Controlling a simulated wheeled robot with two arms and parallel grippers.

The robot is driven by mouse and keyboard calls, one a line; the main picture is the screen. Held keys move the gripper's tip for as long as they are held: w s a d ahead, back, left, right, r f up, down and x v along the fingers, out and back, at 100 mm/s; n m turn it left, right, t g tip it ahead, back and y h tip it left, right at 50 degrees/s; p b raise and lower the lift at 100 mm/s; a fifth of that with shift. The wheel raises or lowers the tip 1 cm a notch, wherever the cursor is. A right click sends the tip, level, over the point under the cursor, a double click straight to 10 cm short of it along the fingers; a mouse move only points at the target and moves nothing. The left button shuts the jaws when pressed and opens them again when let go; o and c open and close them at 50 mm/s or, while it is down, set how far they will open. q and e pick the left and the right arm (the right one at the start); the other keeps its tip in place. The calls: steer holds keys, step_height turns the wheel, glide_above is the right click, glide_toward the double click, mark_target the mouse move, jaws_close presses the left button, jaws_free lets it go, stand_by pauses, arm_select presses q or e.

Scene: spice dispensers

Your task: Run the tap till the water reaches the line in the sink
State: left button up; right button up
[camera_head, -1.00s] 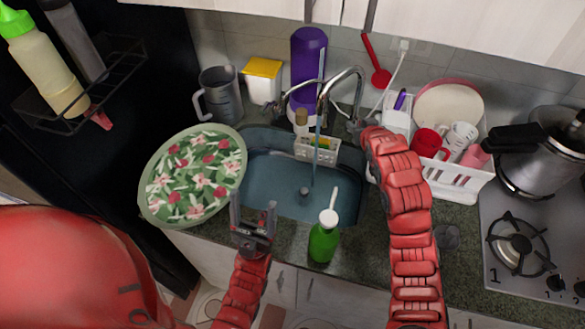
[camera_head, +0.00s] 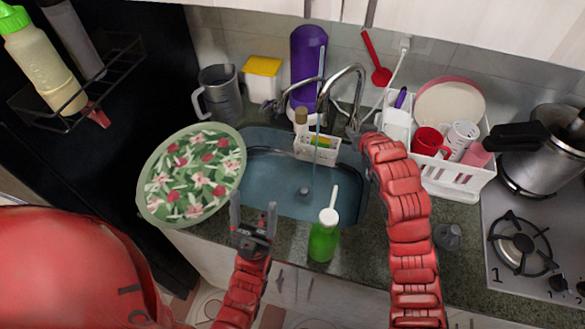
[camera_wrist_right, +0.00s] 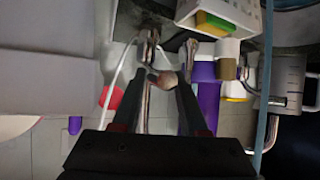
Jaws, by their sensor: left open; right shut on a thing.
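The steel tap (camera_head: 345,72) arches over the blue-grey sink (camera_head: 335,208). A thin blue stream of water (camera_head: 316,150) falls from its spout into the sink near the drain (camera_head: 304,192). The water level and the fill line are hard to make out. My left gripper (camera_head: 255,212) is open and empty over the sink's front edge.
A floral plate (camera_head: 192,175) stands left of the sink, and a green soap bottle (camera_head: 323,240) at its front edge. A white caddy (camera_head: 317,151) sits at the back. A dish rack (camera_head: 455,180) and a stove (camera_head: 550,235) are on the right.

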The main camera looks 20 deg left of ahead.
steer(key=shift+s+a+f, duration=0.1)
steer(key=shift+f, duration=0.05)
steer(key=shift+s+f+b, duration=0.2)
steer(key=shift+f+b, duration=0.3)
steer(key=shift+f, duration=0.05)
steer(key=o, duration=0.9)
steer(key=shift+o, duration=0.2)
steer(key=shift+r, duration=0.1)
steer(key=shift+s+d+r+p, duration=0.2)
steer(key=shift+s+r+p, duration=0.1)
steer(key=shift+s+p, duration=0.1)
steer(key=p+v, duration=0.2)
steer(key=v, duration=0.4)
